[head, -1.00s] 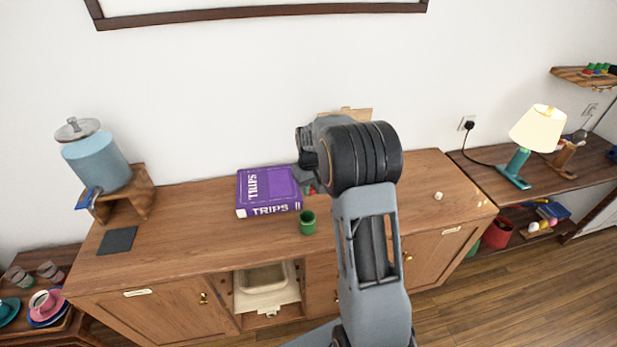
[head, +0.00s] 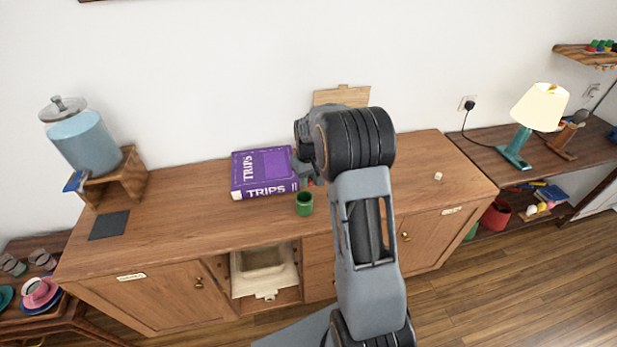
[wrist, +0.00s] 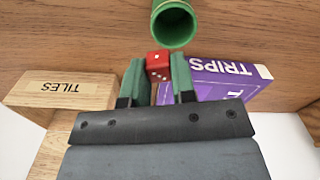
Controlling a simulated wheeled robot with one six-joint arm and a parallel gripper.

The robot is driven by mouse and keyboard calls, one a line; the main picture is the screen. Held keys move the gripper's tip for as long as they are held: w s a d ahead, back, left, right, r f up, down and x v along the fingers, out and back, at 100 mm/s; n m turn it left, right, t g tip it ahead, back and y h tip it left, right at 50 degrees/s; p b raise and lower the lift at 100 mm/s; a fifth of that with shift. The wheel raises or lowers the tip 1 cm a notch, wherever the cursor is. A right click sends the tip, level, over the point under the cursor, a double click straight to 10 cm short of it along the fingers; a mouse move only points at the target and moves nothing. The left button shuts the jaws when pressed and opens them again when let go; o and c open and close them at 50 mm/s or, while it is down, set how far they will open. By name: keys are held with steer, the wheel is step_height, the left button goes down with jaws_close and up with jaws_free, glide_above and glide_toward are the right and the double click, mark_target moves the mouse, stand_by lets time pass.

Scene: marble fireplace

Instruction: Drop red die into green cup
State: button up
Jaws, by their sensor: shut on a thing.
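The red die (wrist: 158,65) with white pips is held between the green-padded fingers of my gripper (wrist: 158,77) in the wrist view. My gripper is shut on it. The green cup (wrist: 174,24) is just beyond the fingertips in that view, its round opening facing the camera. The die looks close to the cup's rim but outside its opening. In the head view the green cup (head: 304,203) stands upright on the wooden cabinet top. My arm hides most of the gripper there, and only a bit of red shows just behind the cup.
A purple TRIPS box (head: 264,172) lies left of the cup, close to the gripper. A wooden TILES box (wrist: 62,89) shows in the wrist view. A white die (head: 438,176) lies to the right. A drink dispenser (head: 85,138) and dark mat (head: 109,225) are at left.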

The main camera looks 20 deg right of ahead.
steer(key=o, duration=1)
steer(key=shift+c, duration=0.2)
step_height(320, 180, up, 14)
steer(key=b, duration=0.1)
steer(key=shift+f, duration=0.1)
steer(key=s+a+t, duration=0.2)
steer(key=s+a, duration=0.3)
steer(key=s, duration=0.6)
steer(key=s+a+t, duration=0.2)
steer(key=s+a, duration=0.3)
steer(key=s, duration=0.6)
steer(key=shift+s+a+m, duration=0.25)
steer(key=shift+a+m, duration=0.05)
steer(key=shift+m, duration=0.1)
